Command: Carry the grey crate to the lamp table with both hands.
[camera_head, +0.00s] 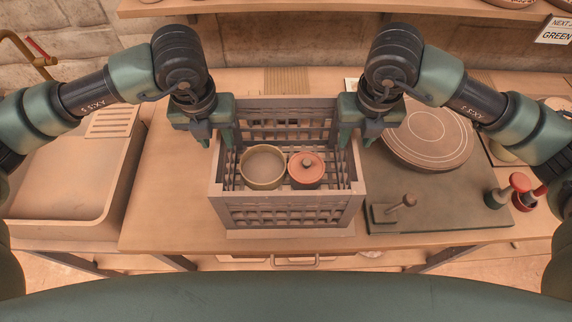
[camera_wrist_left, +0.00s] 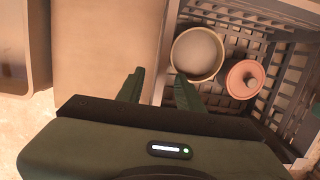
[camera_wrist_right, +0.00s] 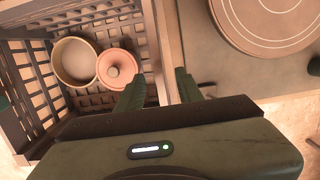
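The grey crate (camera_head: 288,197), with slatted walls, stands on the wooden workbench. A tan open bowl (camera_head: 263,168) and a red lidded pot (camera_head: 306,169) sit side by side in it. My left gripper (camera_head: 216,138) is at the crate's left wall, its fingers apart on either side of the rim; this rim also shows in the left wrist view (camera_wrist_left: 170,45). My right gripper (camera_head: 358,138) is at the right wall, its fingers apart on either side of that rim, seen in the right wrist view (camera_wrist_right: 161,50). I cannot identify a lamp table.
A sink basin (camera_head: 60,190) lies to the left. A shelf (camera_head: 330,5) runs along the back wall. Bare bench lies left of the crate.

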